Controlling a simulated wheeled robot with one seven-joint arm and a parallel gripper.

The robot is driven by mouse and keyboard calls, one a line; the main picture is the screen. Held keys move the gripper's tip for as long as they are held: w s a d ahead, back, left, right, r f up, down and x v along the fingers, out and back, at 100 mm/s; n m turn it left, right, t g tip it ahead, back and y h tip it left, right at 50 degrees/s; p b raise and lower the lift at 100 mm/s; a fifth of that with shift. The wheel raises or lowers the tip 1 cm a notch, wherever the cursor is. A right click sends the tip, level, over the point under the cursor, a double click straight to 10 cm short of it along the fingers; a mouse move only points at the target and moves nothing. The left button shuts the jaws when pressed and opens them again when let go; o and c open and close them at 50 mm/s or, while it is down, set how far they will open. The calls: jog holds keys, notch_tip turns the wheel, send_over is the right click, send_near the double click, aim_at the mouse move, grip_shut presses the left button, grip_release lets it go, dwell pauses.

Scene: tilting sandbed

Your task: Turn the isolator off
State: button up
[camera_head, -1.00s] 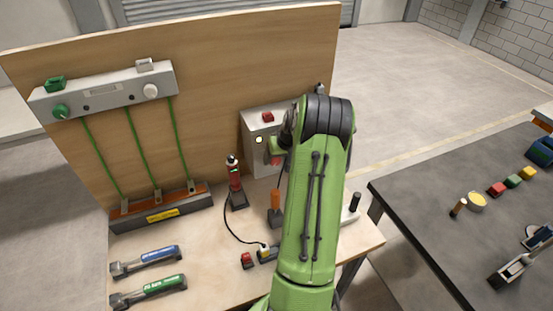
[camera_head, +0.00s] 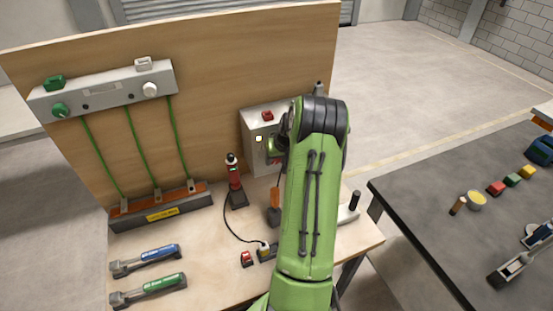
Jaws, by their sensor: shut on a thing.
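My gripper (camera_head: 276,153) is at the box's front, shut on this red handle. My own green arm and dark wrist cover the right side of the box. The fingertips and the handle's exact angle are mostly hidden.
A red tester (camera_head: 234,175) stands on the bench left of the isolator, its black lead running to a small block. An orange-handled tool (camera_head: 275,198) stands close to my arm. Two torque-style tools (camera_head: 146,260) lie at front left. A dark table (camera_head: 440,215) is at right.

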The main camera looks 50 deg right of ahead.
jog(key=g+h+b, duration=0.1)
jog(key=b, duration=0.2)
jog(key=n+g+h+b, duration=0.1)
jog(key=h+b, duration=0.1)
jog(key=b, duration=0.1)
jog(key=g+h+b, duration=0.1)
jog(key=h+b, duration=0.1)
jog(key=b, duration=0.1)
jog(key=shift+w+a+f, duration=0.35)
jog(key=shift+a, duration=0.05)
jog(key=shift+a+f+n+g+h+b, duration=0.1)
jog(key=shift+n+g+h+b, duration=0.5)
jog(key=shift+h+b, duration=0.95)
jog(key=shift+a+f+n+g+h+b, duration=0.1)
jog(key=shift+n+g+h+b, duration=0.3)
jog(key=shift+g+h+b, duration=0.8)
jog(key=shift+r+t+h, duration=0.1)
jog(key=shift+t+h, duration=0.3)
jog(key=shift+h, duration=0.25)
jog(key=o, duration=1.1)
jog(key=shift+c, duration=0.2)
